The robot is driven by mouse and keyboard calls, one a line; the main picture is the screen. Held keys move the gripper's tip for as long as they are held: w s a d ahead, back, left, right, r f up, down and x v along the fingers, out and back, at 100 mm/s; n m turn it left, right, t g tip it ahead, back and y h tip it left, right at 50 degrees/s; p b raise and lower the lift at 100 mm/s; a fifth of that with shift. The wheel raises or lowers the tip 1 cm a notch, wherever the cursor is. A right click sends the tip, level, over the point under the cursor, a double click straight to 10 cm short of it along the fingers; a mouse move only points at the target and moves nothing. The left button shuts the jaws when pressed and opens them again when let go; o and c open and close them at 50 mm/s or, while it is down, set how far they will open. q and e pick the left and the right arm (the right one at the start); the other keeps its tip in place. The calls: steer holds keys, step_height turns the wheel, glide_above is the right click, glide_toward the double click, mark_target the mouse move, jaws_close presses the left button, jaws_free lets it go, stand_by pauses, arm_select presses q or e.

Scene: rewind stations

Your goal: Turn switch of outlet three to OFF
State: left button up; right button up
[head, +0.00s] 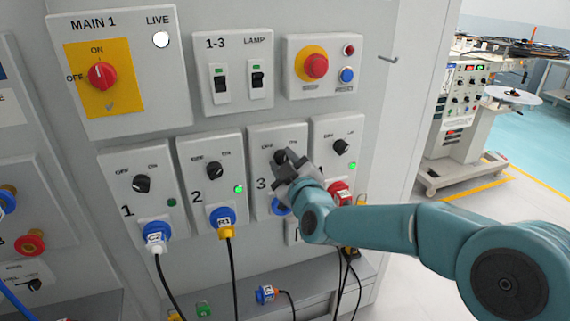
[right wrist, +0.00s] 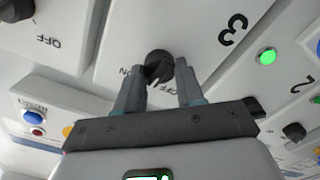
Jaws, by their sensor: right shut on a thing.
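Outlet three's panel (head: 259,143) is in the middle of the lower row in the head view. Its black rotary switch (right wrist: 158,64) shows between my right gripper's fingertips in the right wrist view, where the picture is upside down. In the head view the switch (head: 279,157) is partly covered by the gripper. My right gripper (head: 284,160) is shut on the switch, and it also shows in the right wrist view (right wrist: 160,76). The ON and OFF marks lie beside the fingers. I cannot tell exactly where the pointer points. My left gripper is not in view.
Outlet two's switch (head: 214,170) with a lit green lamp (head: 239,189) is to the left; outlet four's switch (head: 341,147) is to the right. A red emergency button (head: 316,66) is above. Plugs and hanging cables are below. Another machine (head: 460,110) stands at right.

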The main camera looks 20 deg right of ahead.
steer(key=n, duration=0.5)
steer(key=shift+a+n, duration=0.1)
steer(key=shift+n, duration=0.2)
steer(key=shift+f+n+p, duration=0.15)
steer(key=shift+n+p, duration=0.35)
steer(key=shift+n, duration=1.8)
steer(key=o, duration=1)
steer(key=shift+o, duration=0.2)
